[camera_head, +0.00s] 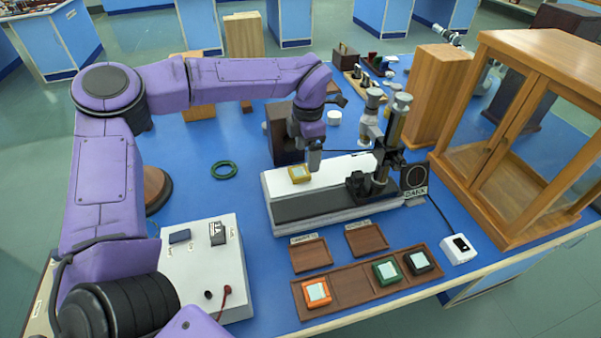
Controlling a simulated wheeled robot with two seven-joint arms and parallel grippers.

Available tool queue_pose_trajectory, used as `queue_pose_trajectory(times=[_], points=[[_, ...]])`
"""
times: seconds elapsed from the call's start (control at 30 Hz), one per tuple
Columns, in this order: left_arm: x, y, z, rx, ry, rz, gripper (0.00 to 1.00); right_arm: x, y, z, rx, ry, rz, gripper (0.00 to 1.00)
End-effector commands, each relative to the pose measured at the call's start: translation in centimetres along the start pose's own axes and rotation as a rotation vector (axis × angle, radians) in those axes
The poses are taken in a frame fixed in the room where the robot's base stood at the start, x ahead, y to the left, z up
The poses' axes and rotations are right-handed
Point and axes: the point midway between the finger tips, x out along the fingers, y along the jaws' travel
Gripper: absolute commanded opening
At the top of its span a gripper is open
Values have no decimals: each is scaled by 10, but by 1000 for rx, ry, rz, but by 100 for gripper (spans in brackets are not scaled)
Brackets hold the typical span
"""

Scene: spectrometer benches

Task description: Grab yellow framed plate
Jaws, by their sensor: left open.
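The yellow framed plate (299,174) is a small square with a pale face. It lies on the white top of the spectrometer bench (330,166), near its left end. My left gripper (314,160) points down just behind and to the right of the plate. It is open and appears empty, with a small gap between it and the plate. My right gripper is not in view.
A wooden tray (343,287) in front holds orange (317,293), green (386,272) and black (420,261) framed plates. A post instrument (385,150) stands right of the plate. A glass-doored wooden cabinet (530,130) stands at right; a white box (203,270) is front left.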

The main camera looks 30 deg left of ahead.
Motion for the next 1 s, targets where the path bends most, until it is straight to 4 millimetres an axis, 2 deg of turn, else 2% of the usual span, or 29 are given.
queue_pose_trajectory(times=[0.17,0.3,0.53,0.57,0.73,1.0], points=[[27,2,-8,1,3,-3,83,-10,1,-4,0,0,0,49],[49,2,-8,2,1,-2,83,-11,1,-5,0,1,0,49],[53,3,-8,1,0,-1,83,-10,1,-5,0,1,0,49],[53,3,-8,1,0,-1,80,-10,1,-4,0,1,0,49],[53,3,-8,1,0,0,24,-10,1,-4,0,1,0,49],[52,3,-8,1,0,0,22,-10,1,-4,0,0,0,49]])
